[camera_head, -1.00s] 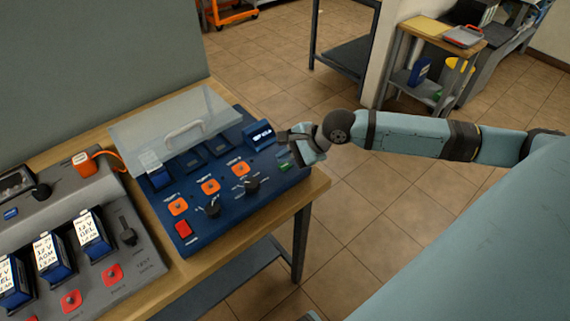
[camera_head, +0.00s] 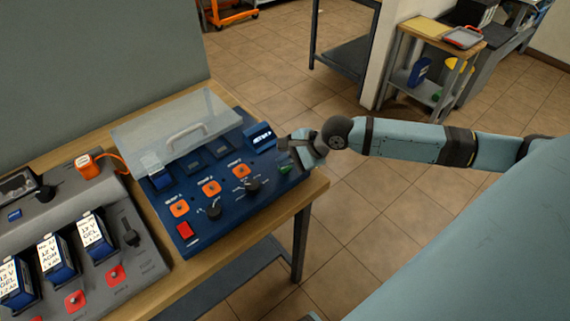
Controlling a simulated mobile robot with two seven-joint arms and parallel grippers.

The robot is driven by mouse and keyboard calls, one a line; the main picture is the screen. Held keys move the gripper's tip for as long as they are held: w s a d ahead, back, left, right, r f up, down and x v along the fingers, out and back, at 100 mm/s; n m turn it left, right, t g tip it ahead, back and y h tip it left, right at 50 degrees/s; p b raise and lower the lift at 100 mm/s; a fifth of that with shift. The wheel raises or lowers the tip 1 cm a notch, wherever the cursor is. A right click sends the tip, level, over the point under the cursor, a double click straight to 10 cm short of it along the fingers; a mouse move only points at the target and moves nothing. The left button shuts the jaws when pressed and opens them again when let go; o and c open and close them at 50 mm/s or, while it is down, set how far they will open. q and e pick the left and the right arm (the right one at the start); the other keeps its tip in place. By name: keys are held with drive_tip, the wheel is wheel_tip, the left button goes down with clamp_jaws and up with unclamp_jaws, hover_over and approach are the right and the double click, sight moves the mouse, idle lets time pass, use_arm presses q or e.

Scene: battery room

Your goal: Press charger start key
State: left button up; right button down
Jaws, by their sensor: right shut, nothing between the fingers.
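The blue charger (camera_head: 222,222) sits on the wooden bench with its clear lid (camera_head: 170,125) over the rear bays. Its sloped front has several orange square keys, two black knobs (camera_head: 252,186) and a red key (camera_head: 185,230) at the lower left. A green key (camera_head: 285,168) is at the right end of the panel, partly covered by my right gripper. My right gripper (camera_head: 290,152) is shut and empty, with its fingertips right at the green key. I cannot tell whether they touch it. My left gripper is not in view.
A grey tester (camera_head: 148,262) with several labelled batteries stands left of the charger. A blue battery (camera_head: 259,136) sits in the charger's right bay, close to my right gripper. The bench's front edge (camera_head: 262,232) is near; open tiled floor lies to the right.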

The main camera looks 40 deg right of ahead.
sight(286, 169)
drive_tip(key=shift+f+p, duration=0.3)
drive_tip(key=shift+f, duration=0.05)
idle(0.5)
drive_tip(key=shift+r+p, duration=0.8)
drive_tip(key=shift+p, duration=0.6)
drive_tip(key=shift+r, duration=0.1)
wheel_tip(286, 169, up, 4)
drive_tip(key=p, duration=0.5)
drive_tip(key=shift+r+p, duration=0.15)
drive_tip(key=shift+p, duration=0.25)
drive_tip(key=shift+r+p, duration=0.35)
drive_tip(key=shift+p, duration=0.2)
drive_tip(key=shift+f, duration=0.1)
